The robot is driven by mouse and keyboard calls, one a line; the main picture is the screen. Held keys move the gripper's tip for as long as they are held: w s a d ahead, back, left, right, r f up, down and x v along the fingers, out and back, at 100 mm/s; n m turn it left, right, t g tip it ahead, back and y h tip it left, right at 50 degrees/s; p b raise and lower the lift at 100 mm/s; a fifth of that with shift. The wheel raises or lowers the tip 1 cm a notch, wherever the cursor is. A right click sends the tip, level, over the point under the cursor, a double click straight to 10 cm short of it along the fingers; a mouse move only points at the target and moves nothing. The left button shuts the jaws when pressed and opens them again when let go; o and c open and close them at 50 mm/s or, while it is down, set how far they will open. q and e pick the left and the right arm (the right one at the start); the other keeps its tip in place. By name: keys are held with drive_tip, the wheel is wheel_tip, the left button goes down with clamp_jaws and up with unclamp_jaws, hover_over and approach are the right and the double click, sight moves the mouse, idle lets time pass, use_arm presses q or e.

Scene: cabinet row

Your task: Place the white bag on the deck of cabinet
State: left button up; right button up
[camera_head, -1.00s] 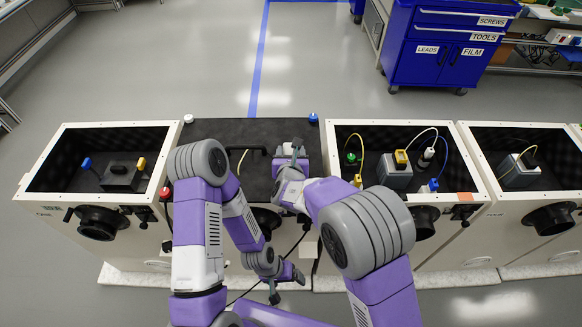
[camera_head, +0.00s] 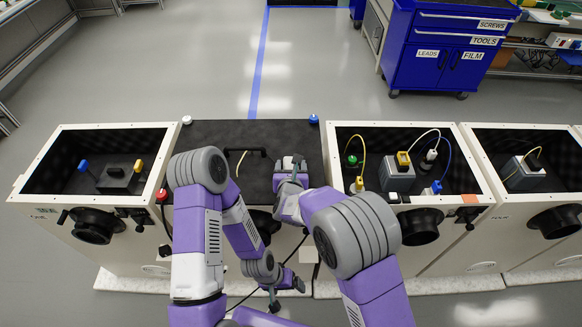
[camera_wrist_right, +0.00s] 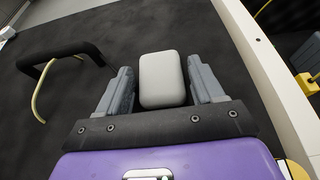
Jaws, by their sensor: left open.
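The white bag (camera_wrist_right: 161,78) shows in the right wrist view as a small pale, rounded block between the two grey fingers of my right gripper (camera_wrist_right: 162,88). In the head view my right gripper (camera_head: 290,165) is over the right part of the black cabinet deck (camera_head: 222,137). Whether the bag touches the deck cannot be told. My left gripper (camera_head: 285,288) is open and empty, low in front of the cabinet.
A black handle (camera_wrist_right: 62,58) rises from the deck left of my right gripper. Open white-walled cabinets with dark interiors stand on both sides, with a grey box (camera_head: 397,175) and cables in the right one. The left part of the deck is clear.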

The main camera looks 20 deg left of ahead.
drive_tip(key=shift+o, duration=1)
